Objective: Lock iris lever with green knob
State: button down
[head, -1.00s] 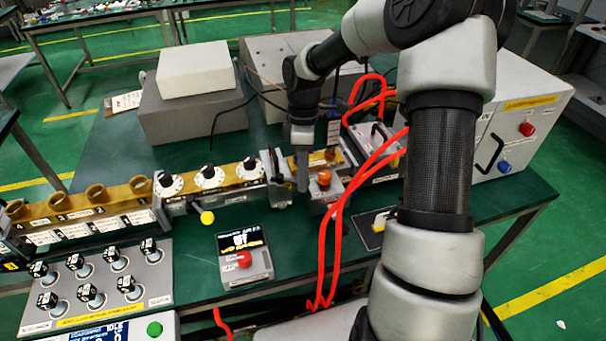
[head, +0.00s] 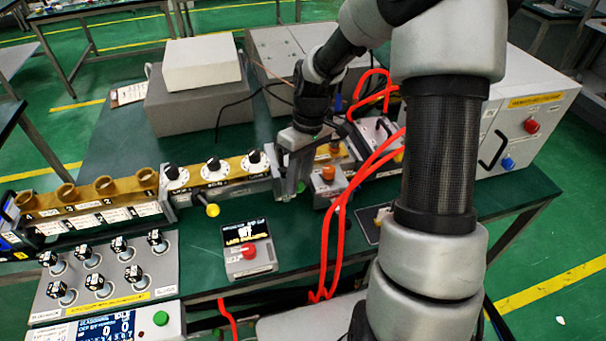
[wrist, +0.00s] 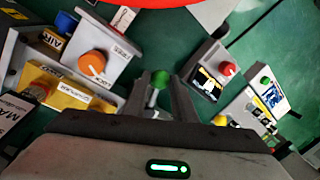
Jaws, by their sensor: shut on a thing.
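The green knob (wrist: 160,78) sits on top of a thin pale lever stem in the wrist view. It is between the tips of my gripper (wrist: 158,88), which is shut on it. In the head view my gripper (head: 289,190) points down at the right end of the row of dial units, in front of the brass-coloured rail. The knob is hidden there behind my fingers. I cannot tell from these views which end of its travel the lever is at.
An orange-knob unit (head: 328,185) stands close to the right of my gripper. Red hoses (head: 340,220) hang beside my arm. A small display box with a red button (head: 248,250) is in front. A yellow knob (head: 212,210) sticks out at the left.

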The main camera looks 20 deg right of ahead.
jog(key=shift+s+a+m+t, duration=0.15)
jog(key=shift+a+m, duration=0.2)
jog(key=shift+m, duration=0.3)
jog(key=shift+w+a+m+t, duration=0.1)
jog(key=shift+a+m, duration=0.2)
jog(key=shift+m, duration=0.4)
jog(key=shift+s+a+m+t, duration=0.15)
jog(key=shift+a+m, duration=0.2)
jog(key=shift+m, duration=0.3)
jog(key=c, duration=1.5)
grip_release()
jog(key=shift+o, duration=0.2)
jog(key=shift+r, duration=0.1)
jog(key=d+r+p, duration=0.1)
jog(key=d+r, duration=0.2)
jog(key=r, duration=1.4)
jog(key=shift+w+p, duration=0.25)
jog(key=shift+p, duration=0.15)
jog(key=shift+d, duration=0.1)
